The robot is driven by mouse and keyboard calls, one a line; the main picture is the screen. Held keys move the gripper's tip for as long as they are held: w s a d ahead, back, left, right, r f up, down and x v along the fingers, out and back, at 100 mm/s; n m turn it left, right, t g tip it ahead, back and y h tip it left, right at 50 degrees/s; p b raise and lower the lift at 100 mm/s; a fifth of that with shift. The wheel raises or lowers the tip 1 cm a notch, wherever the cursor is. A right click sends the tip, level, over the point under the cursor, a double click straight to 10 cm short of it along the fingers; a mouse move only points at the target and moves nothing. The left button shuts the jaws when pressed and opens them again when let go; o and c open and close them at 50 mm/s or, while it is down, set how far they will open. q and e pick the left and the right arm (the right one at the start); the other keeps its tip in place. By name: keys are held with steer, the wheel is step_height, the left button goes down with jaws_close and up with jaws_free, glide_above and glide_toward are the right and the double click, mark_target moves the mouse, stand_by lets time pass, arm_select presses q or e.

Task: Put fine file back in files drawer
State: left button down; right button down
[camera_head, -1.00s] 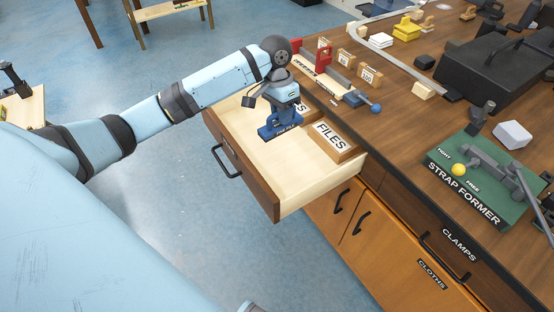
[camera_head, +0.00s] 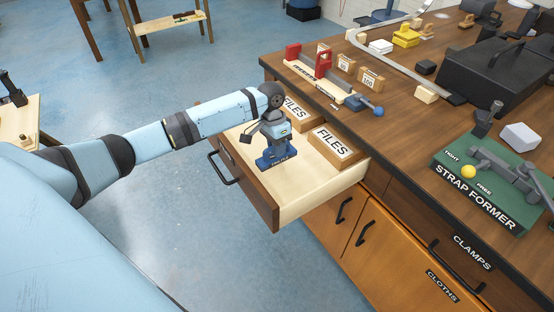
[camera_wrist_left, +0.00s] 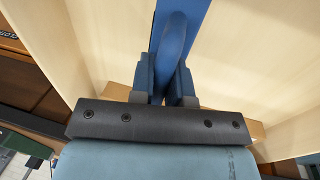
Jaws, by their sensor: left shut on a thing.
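The fine file (camera_head: 276,159) is blue, with small lettering on its front edge that is hard to read. My left gripper (camera_head: 275,142) is shut on its upright blue handle (camera_wrist_left: 174,40), which stands between the fingers in the left wrist view. The file is inside the open wooden files drawer (camera_head: 300,205), toward its front left; I cannot tell whether it touches the drawer floor. Two wooden blocks marked FILES (camera_head: 335,146) (camera_head: 294,112) lie at the back of the drawer. My right gripper is not in view.
The brown workbench (camera_head: 400,130) stands behind the drawer. On it are a red and blue clamp fixture (camera_head: 330,78), a green strap former (camera_head: 485,185) and a black case (camera_head: 500,65). The drawer's front right floor is clear.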

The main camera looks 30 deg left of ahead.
arm_select(q)
steer(key=shift+f, duration=0.65)
step_height(320, 180, down, 3)
steer(key=shift+r, duration=0.2)
steer(key=shift+f+b, duration=0.3)
steer(key=shift+f, duration=0.1)
steer(key=c, duration=1.1)
jaws_free()
steer(key=shift+f, duration=0.15)
